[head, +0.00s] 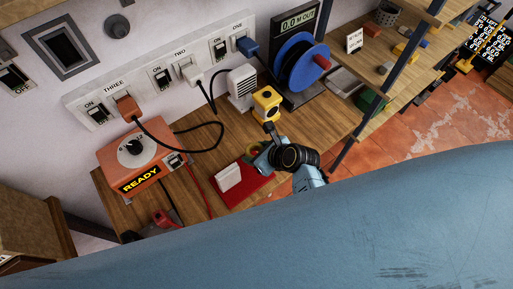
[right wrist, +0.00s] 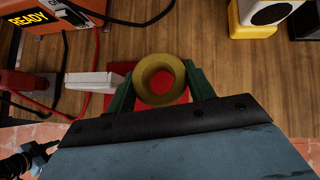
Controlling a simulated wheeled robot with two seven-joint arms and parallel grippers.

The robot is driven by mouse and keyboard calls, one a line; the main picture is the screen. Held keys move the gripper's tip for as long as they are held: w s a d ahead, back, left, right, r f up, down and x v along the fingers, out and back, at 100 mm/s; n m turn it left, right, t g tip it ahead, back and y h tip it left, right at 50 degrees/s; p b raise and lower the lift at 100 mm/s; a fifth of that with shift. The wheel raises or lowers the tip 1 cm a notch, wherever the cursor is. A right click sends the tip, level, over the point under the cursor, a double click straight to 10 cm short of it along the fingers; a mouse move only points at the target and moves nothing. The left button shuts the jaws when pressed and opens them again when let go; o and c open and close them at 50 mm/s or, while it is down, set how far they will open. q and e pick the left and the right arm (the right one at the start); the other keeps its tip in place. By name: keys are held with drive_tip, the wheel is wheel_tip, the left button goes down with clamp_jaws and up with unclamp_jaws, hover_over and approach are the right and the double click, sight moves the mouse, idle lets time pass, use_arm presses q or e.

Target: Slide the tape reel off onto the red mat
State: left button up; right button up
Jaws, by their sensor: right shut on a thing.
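The tape reel (right wrist: 139,82) is a dull yellow ring with an open hole. In the right wrist view it sits between the green fingers of my right gripper (right wrist: 160,78), which is shut on it. In the head view my right gripper (head: 259,157) is at the far edge of the red mat (head: 252,189), and the reel (head: 252,149) shows only as a small yellow edge. The red mat also shows in the right wrist view (right wrist: 120,68), behind the reel and through its hole. I cannot tell whether the reel touches the mat.
A white block (head: 228,177) stands on the mat. An orange box marked READY (head: 140,160) is to the left with red leads. The bench ends at the right.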

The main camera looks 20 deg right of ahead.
drive_tip(key=shift+f+b, duration=2.15)
drive_tip(key=shift+f, duration=1.6)
drive_tip(key=shift+f+b, duration=0.4)
drive_tip(key=shift+f, duration=0.25)
drive_tip(key=o, duration=1.1)
drive_tip(key=shift+o, duration=0.2)
drive_tip(key=p+v, duration=0.2)
drive_tip(key=v, duration=1.1)
drive_tip(key=shift+d+r, duration=0.1)
drive_tip(key=shift+r, duration=0.05)
